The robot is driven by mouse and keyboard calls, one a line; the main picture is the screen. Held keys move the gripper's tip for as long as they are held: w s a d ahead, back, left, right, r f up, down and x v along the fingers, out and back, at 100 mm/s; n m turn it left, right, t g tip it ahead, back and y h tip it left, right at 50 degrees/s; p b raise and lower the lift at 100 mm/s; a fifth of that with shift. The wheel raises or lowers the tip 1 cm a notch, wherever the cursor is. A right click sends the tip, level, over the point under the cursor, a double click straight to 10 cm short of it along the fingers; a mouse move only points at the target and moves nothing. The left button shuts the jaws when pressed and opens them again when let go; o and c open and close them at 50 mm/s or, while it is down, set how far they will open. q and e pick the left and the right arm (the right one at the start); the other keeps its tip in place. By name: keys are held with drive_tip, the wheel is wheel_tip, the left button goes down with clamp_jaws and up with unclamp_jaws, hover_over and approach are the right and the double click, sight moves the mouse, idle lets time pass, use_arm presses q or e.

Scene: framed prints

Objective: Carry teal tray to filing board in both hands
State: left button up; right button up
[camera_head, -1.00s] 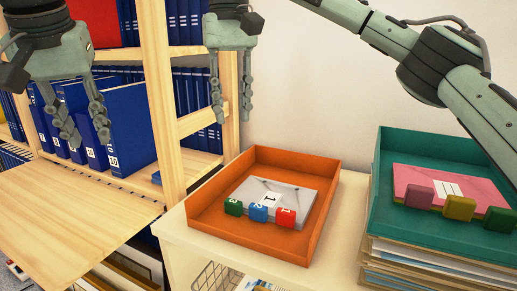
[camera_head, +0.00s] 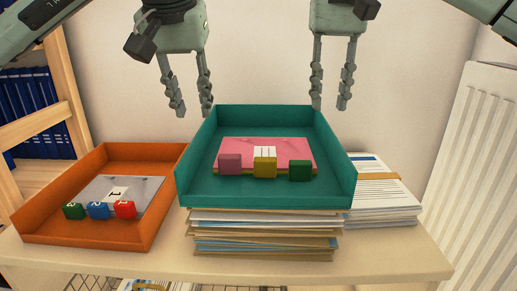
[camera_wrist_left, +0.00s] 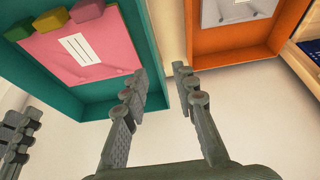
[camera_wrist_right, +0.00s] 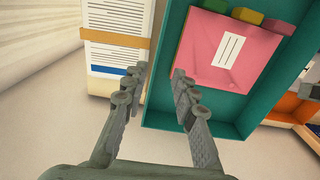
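The teal tray (camera_head: 340,150) sits on a stack of papers on the shelf top. In it lies a pink board (camera_head: 285,146) with a mauve block (camera_head: 230,164), a yellow block (camera_head: 265,167) and a green block (camera_head: 300,171) at its front edge. My left gripper (camera_head: 193,112) is open and empty above the tray's back left side; the left wrist view shows the tray's side wall (camera_wrist_left: 166,60) beyond the spread fingers. My right gripper (camera_head: 330,106) is open and empty above the back right corner; the right wrist view shows the tray wall (camera_wrist_right: 166,45) beyond its fingers. No filing board is identifiable.
An orange tray (camera_head: 150,222) with a grey board and several coloured blocks stands close on the left. A paper stack (camera_head: 265,232) supports the teal tray; a banded paper pile (camera_head: 378,195) is on its right. A white radiator (camera_head: 478,170) stands far right, blue binders (camera_head: 35,112) far left.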

sight(201, 127)
use_arm(q)
drive_tip(key=shift+d, duration=0.35)
use_arm(e)
drive_tip(key=shift+s+d, duration=0.1)
drive_tip(key=shift+d, duration=0.25)
use_arm(q)
drive_tip(key=shift+a, duration=0.1)
use_arm(e)
drive_tip(key=shift+a, duration=0.1)
use_arm(q)
drive_tip(key=shift+w, duration=0.1)
